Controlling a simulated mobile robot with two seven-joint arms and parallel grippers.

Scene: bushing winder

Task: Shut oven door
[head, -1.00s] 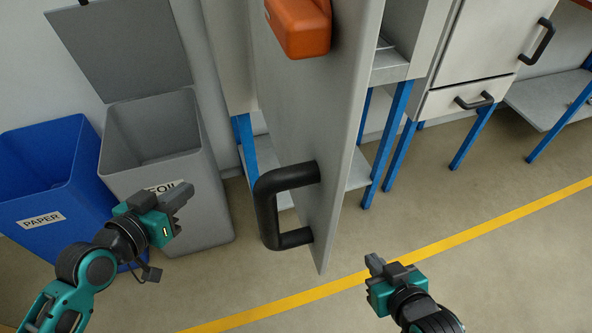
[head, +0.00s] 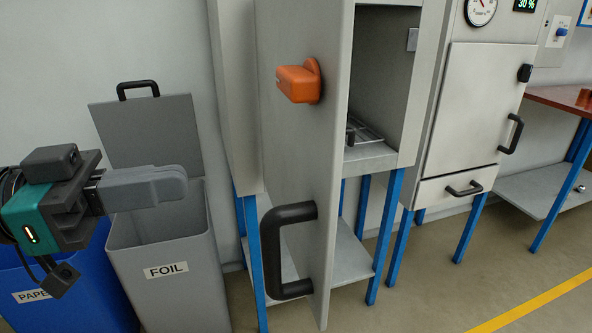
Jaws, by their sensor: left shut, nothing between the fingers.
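My left gripper (head: 180,182) is shut and empty at the left, in front of the foil bin and apart from the door and handle. My right gripper is out of view.
A grey foil bin (head: 175,275) with a raised lid (head: 150,130) and a blue paper bin (head: 90,300) stand at the left. A closed cabinet (head: 475,115) with a small drawer stands at the right. Blue legs carry the units. The floor at the lower right is clear.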

